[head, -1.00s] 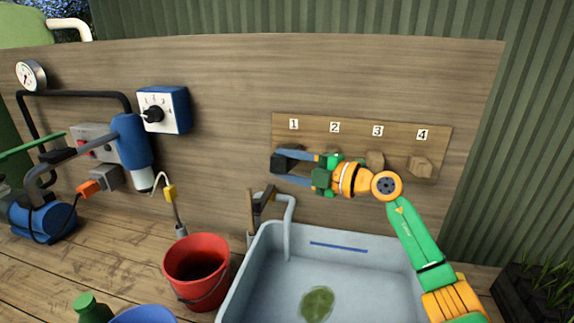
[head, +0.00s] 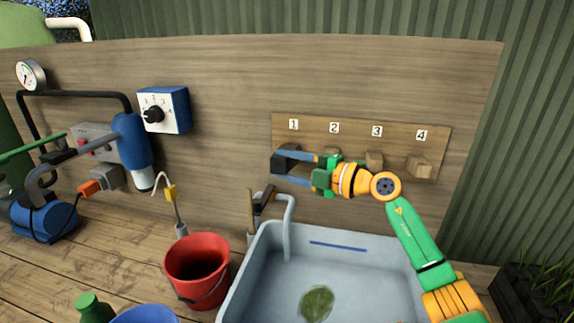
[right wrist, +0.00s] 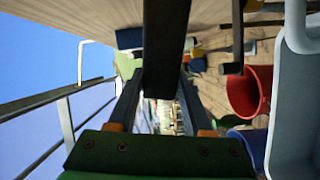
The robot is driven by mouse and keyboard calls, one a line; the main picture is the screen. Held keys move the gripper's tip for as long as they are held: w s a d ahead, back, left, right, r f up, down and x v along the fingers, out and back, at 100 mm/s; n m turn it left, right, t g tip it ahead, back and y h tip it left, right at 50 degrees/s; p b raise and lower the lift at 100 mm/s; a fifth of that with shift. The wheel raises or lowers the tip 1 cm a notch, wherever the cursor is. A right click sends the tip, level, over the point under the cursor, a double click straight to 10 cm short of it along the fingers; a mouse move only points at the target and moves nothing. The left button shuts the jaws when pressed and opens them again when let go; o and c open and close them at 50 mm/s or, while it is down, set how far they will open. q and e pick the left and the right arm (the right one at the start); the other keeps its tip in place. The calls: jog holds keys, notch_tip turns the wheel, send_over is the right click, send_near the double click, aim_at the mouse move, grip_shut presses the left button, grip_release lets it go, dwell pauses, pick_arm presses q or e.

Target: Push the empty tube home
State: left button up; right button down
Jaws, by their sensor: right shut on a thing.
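A wooden board (head: 350,122) on the wall carries the numbers 1 to 4. A pale wooden block (head: 374,159) sits under 3 and another (head: 419,168) under 4. What is under 2 is mostly hidden by my gripper. My right gripper (head: 284,167) reaches leftward across the board, its tips below number 1, shut on a dark thing there. In the right wrist view a dark bar (right wrist: 165,45) lies between the fingers. I cannot make out a tube as such, nor whether one is empty. My left gripper is not in view.
A grey basin (head: 270,262) with a green patch (head: 317,303) in it stands below the board. A red bucket (head: 196,268) is left of it.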

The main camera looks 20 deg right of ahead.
aim_at(293, 161)
jog(key=shift+w+d+f, duration=0.2)
jog(key=shift+w+d, duration=0.3)
jog(key=shift+w, duration=0.25)
jog(key=shift+w+d+f, duration=0.2)
jog(key=shift+w+d, duration=0.3)
jog(key=shift+w, duration=0.25)
jog(key=shift+d+r+b, duration=0.1)
jog(key=shift+r+b, duration=0.05)
jog(key=shift+b, duration=0.15)
dwell(0.7)
jog(key=shift+p, duration=0.9)
dwell(1.4)
jog(key=shift+f, duration=0.2)
